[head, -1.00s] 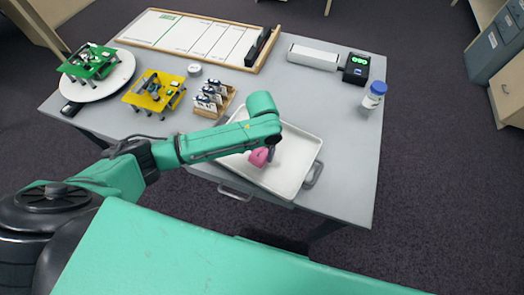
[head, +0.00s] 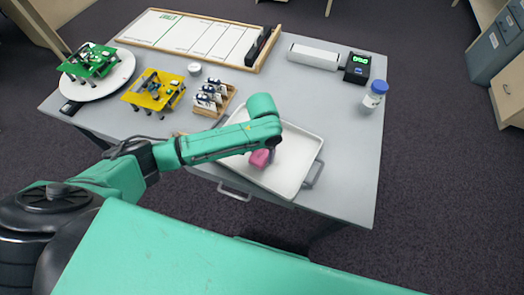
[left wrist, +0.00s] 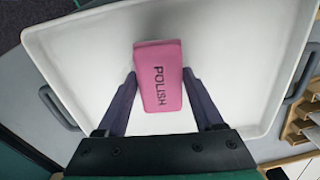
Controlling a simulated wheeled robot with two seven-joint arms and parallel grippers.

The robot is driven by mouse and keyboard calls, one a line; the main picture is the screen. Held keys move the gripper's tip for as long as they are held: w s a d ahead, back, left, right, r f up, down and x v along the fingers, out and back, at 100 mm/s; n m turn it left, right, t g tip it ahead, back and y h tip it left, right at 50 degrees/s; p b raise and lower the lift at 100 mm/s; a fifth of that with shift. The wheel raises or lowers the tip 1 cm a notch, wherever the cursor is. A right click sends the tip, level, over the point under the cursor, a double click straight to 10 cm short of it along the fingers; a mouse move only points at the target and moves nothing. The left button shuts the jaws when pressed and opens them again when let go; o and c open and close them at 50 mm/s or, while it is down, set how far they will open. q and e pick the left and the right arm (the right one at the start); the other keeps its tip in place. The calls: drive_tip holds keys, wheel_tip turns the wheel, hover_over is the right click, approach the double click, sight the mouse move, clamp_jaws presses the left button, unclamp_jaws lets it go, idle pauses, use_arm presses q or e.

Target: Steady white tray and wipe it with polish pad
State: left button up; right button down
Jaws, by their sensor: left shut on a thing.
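The white tray (head: 300,158) lies on the grey table near its front edge, with a grey handle at each end. It fills much of the left wrist view (left wrist: 240,40). The pink polish pad (head: 260,158) is over the tray's floor, left of its middle. In the left wrist view the pad (left wrist: 158,90) shows the word POLISH. My left gripper (left wrist: 160,76) is shut on the pad, one dark finger along each side. In the head view my forearm hides most of this gripper and the tray's left part. I cannot tell whether the pad touches the tray. My right gripper is not in view.
A wooden holder (head: 213,112) with several small items stands behind my left forearm. A yellow model (head: 153,92) and a green model on a white disc (head: 100,88) are at the left. A blue-capped bottle (head: 373,98) stands at the right. The table right of the tray is clear.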

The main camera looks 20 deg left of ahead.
use_arm(q)
drive_tip(key=shift+f, duration=0.65)
